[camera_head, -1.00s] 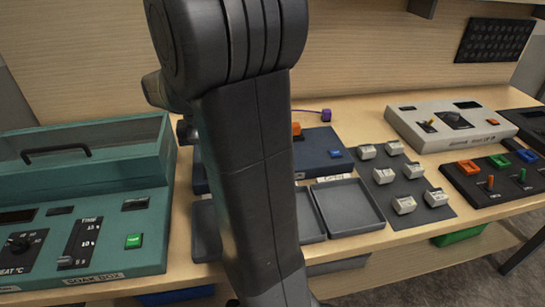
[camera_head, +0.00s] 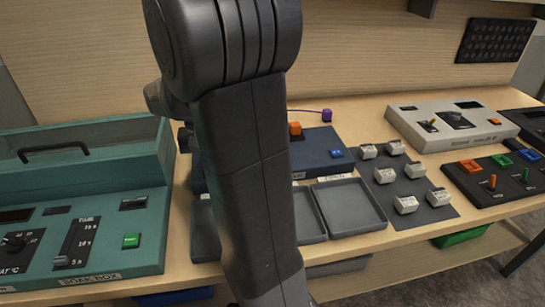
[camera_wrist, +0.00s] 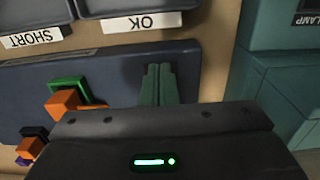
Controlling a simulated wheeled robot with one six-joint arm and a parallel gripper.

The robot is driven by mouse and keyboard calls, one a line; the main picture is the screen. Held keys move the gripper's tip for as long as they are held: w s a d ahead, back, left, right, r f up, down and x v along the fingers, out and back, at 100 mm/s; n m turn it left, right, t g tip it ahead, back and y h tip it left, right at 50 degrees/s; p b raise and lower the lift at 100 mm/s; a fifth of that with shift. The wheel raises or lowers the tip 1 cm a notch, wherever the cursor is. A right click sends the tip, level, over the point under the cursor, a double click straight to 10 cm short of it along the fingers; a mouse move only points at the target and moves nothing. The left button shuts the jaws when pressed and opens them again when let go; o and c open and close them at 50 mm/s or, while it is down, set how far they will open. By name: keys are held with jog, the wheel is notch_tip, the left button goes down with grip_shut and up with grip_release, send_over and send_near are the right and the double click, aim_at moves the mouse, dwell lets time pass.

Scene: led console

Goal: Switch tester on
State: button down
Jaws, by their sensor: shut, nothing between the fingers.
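A dark blue unit (camera_head: 313,155), which I take for the tester, lies behind the trays, partly hidden by my arm. It bears an orange block (camera_head: 296,129) and a small blue part (camera_head: 336,154). In the wrist view the dark blue panel (camera_wrist: 110,75) shows the orange block (camera_wrist: 63,104) beside a green part (camera_wrist: 70,85). My gripper (camera_wrist: 158,72) is shut and empty, its two fingers together over the panel, right of the orange block. Whether the fingertips touch the panel I cannot tell. The surface under the fingers is hidden. My arm hides the gripper in the head view.
The teal soak box (camera_head: 100,262) stands at left; its side (camera_wrist: 285,95) is close right of my fingers in the wrist view. Grey trays (camera_head: 347,207) lie in front. White blocks (camera_head: 406,205), a light console (camera_head: 450,124) and a black switch panel (camera_head: 480,190) are at right.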

jog(key=shift+w, duration=0.15)
jog(key=shift+w+a+p, duration=0.15)
jog(key=shift+w+p, duration=0.1)
jog(key=shift+w, duration=0.3)
jog(key=shift+w+a+p, duration=0.15)
jog(key=shift+w+p, duration=0.05)
jog(key=shift+w, duration=0.35)
jog(key=shift+r, duration=0.1)
notch_tip(320, 180, up, 7)
jog(key=p, duration=0.6)
jog(key=shift+s, duration=0.45)
jog(key=shift+d, duration=0.1)
jog(key=f+b, duration=0.4)
jog(key=f, duration=0.1)
jog(key=w+f+b, duration=0.1)
jog(key=f+b, duration=0.1)
jog(key=shift+f, duration=0.2)
jog(key=shift+s+r, duration=0.15)
jog(key=shift+s, duration=0.1)
